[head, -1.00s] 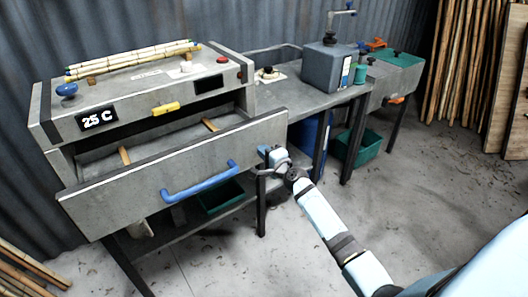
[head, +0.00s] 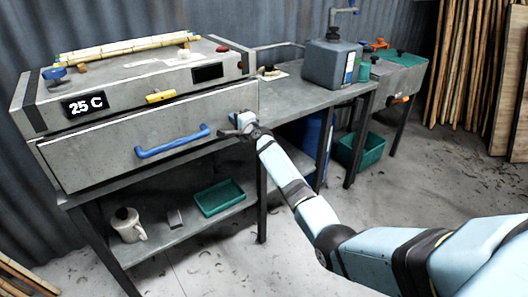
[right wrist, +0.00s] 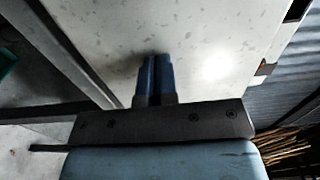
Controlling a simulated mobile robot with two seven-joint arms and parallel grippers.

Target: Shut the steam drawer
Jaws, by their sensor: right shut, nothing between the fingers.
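The steam drawer (head: 110,152) is a grey front with a blue bar handle (head: 172,142), set in the grey steam box (head: 135,80). In the head view its front sits close under the upper box, with no open inside showing. My right gripper (head: 236,128) is at the right end of the drawer front. In the right wrist view its blue fingers (right wrist: 154,78) are shut together with nothing between them, against or very near a pale grey surface (right wrist: 150,25). Whether they touch it is hard to tell. My left gripper is not in view.
Bamboo poles (head: 125,48) lie on the box top. A shelf below holds a white jug (head: 127,225) and a green tray (head: 219,197). A grey tank (head: 330,65) stands on the bench to the right.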

